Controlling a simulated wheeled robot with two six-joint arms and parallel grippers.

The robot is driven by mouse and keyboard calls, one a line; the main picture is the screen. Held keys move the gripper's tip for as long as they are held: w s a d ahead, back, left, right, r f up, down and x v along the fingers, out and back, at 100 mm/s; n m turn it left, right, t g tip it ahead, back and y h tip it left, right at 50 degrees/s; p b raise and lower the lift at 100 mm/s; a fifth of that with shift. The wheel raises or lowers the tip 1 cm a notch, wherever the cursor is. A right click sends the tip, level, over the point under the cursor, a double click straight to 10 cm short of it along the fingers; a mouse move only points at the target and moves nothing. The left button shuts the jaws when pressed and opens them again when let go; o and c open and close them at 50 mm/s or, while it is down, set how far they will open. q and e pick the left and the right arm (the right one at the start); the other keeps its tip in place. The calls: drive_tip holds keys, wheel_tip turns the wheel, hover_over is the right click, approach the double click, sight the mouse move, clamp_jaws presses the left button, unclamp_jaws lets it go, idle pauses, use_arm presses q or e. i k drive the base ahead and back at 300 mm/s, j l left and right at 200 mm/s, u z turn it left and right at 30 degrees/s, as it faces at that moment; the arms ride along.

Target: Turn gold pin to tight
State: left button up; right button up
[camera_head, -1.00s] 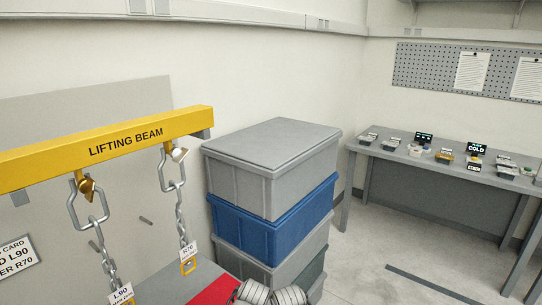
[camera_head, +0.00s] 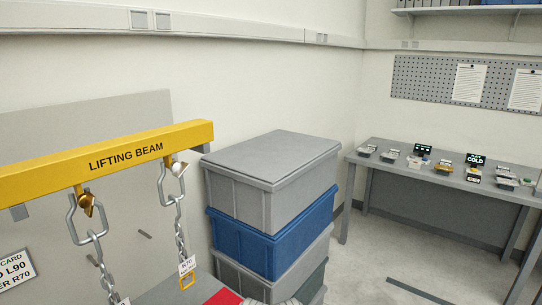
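A yellow lifting beam (camera_head: 110,160) spans the left side of the head view. A gold pin (camera_head: 87,204) sits at the shackle (camera_head: 82,218) under the beam's left part. A silver pin (camera_head: 178,168) sits at the second shackle (camera_head: 169,188) under the beam's right end. A chain (camera_head: 180,243) hangs from the right shackle with a tag (camera_head: 187,265) reading R70. Another chain (camera_head: 103,275) hangs from the left shackle and runs off the bottom edge. How tight the gold pin is cannot be told. Neither of my grippers is in view.
Grey and blue lidded crates (camera_head: 272,230) stand stacked right of the beam. A grey workbench (camera_head: 410,170) with small devices and trays stands along the far wall. A card (camera_head: 12,270) shows at the left edge. Open floor (camera_head: 375,265) lies between crates and bench.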

sight(86, 201)
drive_tip(key=u, duration=1.85)
drive_tip(key=k+l, duration=0.1)
